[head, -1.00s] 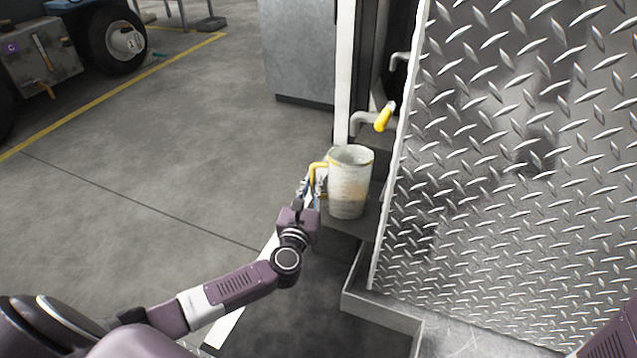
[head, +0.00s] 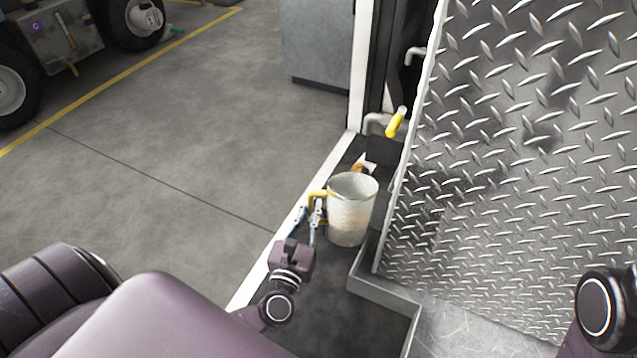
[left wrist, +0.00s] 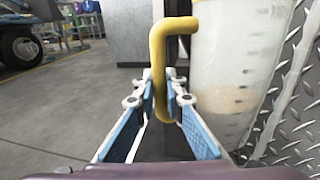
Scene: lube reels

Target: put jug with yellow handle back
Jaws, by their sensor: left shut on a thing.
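The jug (head: 352,212) is whitish and translucent, with a yellow handle (head: 317,195) on its left side. It stands about upright beside the diamond-plate panel, over the dark ledge. My left gripper (head: 315,212) is shut on the yellow handle. In the left wrist view, the handle (left wrist: 158,72) runs down between the blue-padded fingers (left wrist: 158,100), and the jug body (left wrist: 235,65) is to the right. I cannot tell whether the jug's base touches the ledge. My right gripper is not in view; only part of my right arm shows at the lower right.
A yellow-handled tap (head: 396,122) sticks out behind the jug. The diamond-plate panel (head: 530,150) closes off the right side. A metal tray edge (head: 385,292) lies in front of the jug. A grey cabinet (head: 318,40) stands behind. Open floor (head: 190,130) lies to the left.

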